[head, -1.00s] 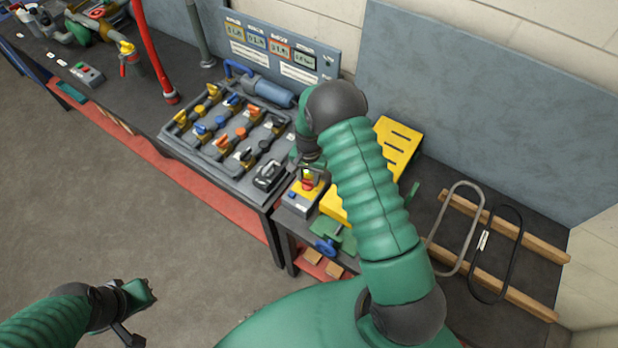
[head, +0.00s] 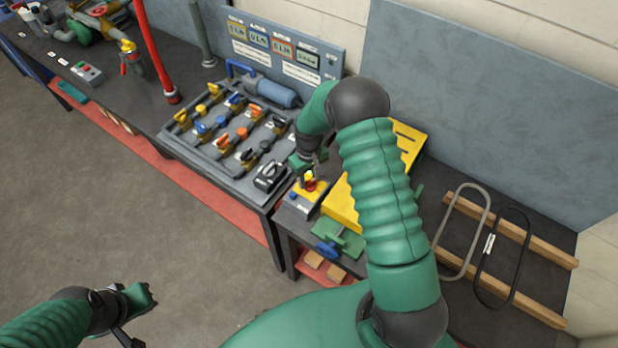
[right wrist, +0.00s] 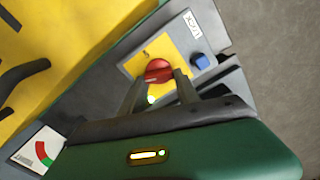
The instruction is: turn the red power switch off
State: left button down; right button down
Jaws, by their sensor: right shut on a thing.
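The red power switch (right wrist: 158,70) is a round red knob on a yellow plate of a small grey box (head: 294,208). In the head view the knob (head: 309,185) shows just below my right gripper (head: 310,175). In the right wrist view the two fingers of my right gripper (right wrist: 160,86) are at either side of the knob, shut on it. A blue button (right wrist: 201,61) and a white label sit beside the yellow plate. My left gripper (head: 146,305) is at the lower left over the floor, away from the bench; its finger gap is unclear.
A valve panel (head: 190,152) with several coloured handles lies left of the switch box. A yellow bracket (head: 341,205) stands close on the right, and a green vise-like clamp (head: 338,242) is in front. Two loops on wooden bars (head: 540,247) lie farther right.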

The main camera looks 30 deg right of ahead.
jog(key=shift+w+r+n, duration=0.1)
jog(key=shift+r+n, duration=0.05)
jog(key=shift+n, duration=2.05)
jog(key=c, duration=1.2)
grip_release()
jog(key=o, duration=0.3)
